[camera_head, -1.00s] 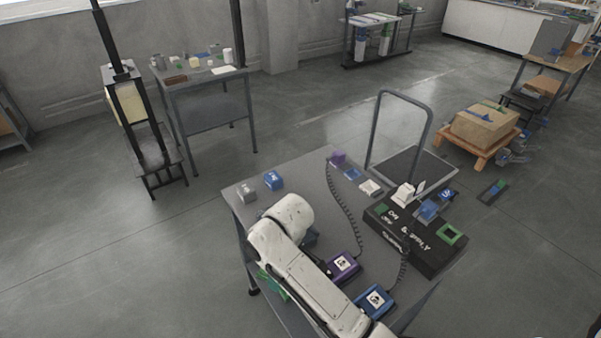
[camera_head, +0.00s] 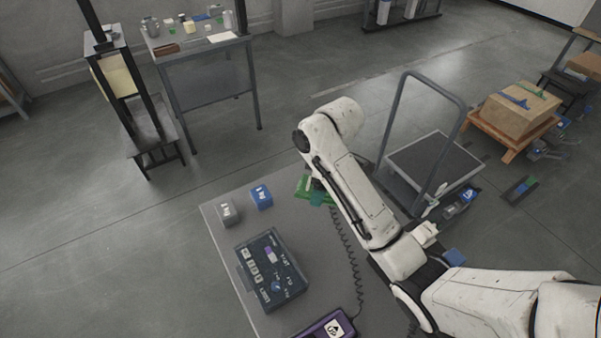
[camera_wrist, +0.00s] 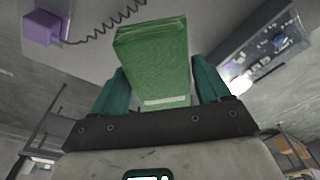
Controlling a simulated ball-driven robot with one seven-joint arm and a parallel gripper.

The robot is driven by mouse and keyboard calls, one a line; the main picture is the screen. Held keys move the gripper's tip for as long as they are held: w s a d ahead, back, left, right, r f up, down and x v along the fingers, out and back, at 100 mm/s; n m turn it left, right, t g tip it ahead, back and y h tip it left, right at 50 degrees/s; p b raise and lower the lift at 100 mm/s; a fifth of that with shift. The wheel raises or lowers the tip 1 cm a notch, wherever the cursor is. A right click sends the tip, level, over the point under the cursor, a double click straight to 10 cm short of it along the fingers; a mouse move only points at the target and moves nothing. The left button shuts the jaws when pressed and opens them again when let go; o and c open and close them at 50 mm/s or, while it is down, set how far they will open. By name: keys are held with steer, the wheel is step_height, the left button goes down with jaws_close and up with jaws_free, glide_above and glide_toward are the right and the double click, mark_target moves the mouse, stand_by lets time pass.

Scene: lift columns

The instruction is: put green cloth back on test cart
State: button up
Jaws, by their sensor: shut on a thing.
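The green cloth, a folded flat bundle (camera_wrist: 155,55), is held between the teal fingers of my gripper (camera_wrist: 157,80) in the wrist view. In the head view the cloth (camera_head: 304,186) shows beside my forearm, over the far part of the grey test cart top (camera_head: 312,245). My gripper (camera_head: 319,196) is partly hidden by the arm there. The cloth appears to be above the top; whether it touches is not clear. A dark tester box with knobs (camera_head: 272,270) lies on the cart and also shows in the wrist view (camera_wrist: 262,50).
A grey block (camera_head: 228,212) and a blue block (camera_head: 261,196) stand at the cart's far left. A coiled cord (camera_head: 350,260) runs to a purple device (camera_head: 330,326) at the front. A platform trolley (camera_head: 435,165) stands behind. Bare top lies between the blocks and cord.

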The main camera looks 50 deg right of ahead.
steer(key=w+d+f+b, duration=0.1)
steer(key=w+f+b, duration=0.1)
steer(key=w+b, duration=0.2)
steer(key=w+d+f+b, duration=0.2)
steer(key=w+f+b, duration=0.1)
steer(key=b, duration=0.1)
steer(key=w+d+f+b, duration=0.1)
steer(key=w+f+b, duration=0.2)
steer(key=w+b, duration=0.1)
steer(key=shift+w+d+f+b, duration=0.15)
steer(key=shift+w+d+b, duration=0.15)
steer(key=shift+w+d+f, duration=0.2)
steer(key=shift+w+f, duration=0.3)
steer(key=shift+f, duration=1.8)
steer(key=o, duration=1)
